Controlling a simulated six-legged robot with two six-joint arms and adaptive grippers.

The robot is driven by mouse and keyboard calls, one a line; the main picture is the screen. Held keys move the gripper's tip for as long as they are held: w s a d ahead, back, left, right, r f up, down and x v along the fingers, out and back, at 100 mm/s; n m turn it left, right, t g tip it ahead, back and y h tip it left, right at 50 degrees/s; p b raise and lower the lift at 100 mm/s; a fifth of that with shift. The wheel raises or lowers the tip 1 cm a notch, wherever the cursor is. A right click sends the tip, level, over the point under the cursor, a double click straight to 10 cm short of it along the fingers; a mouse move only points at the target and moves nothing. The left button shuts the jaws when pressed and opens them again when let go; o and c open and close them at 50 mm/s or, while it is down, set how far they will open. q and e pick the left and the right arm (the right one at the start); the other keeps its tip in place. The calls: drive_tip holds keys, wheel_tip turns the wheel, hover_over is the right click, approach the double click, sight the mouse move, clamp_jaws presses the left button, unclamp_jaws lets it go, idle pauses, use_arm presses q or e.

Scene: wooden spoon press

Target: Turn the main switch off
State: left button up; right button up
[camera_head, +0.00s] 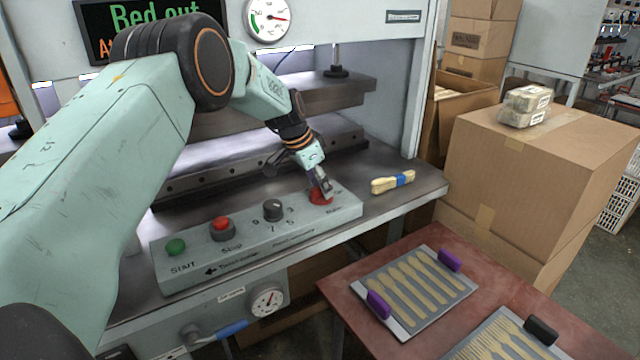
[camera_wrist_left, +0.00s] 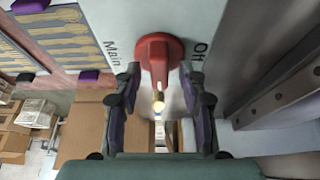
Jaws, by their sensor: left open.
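The main switch is a red rotary knob (camera_head: 320,197) at the right end of the grey control panel (camera_head: 215,262). In the left wrist view the red switch (camera_wrist_left: 157,60) has "Main" printed to its left and "Off" to its right. Its raised grip points down in that picture, not at the "Off" label. My left gripper (camera_head: 322,188) is at the switch, pointing down at it. In the wrist view my left gripper (camera_wrist_left: 160,82) is open, one finger on each side of the grip, with gaps visible. My right gripper is not in view.
The panel also holds a green start button (camera_head: 176,247), a red stop button (camera_head: 222,224) and a black selector knob (camera_head: 273,209). Bundled wooden sticks (camera_head: 393,182) lie right of the panel. The press plate (camera_head: 300,95) hangs behind. A tray (camera_head: 408,325) of spoons is in front.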

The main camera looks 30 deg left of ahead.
use_arm(q)
drive_tip(key=shift+s+d+r, duration=0.1)
drive_tip(key=shift+r, duration=0.05)
drive_tip(key=shift+c, duration=0.5)
drive_tip(key=c, duration=0.4)
clamp_jaws()
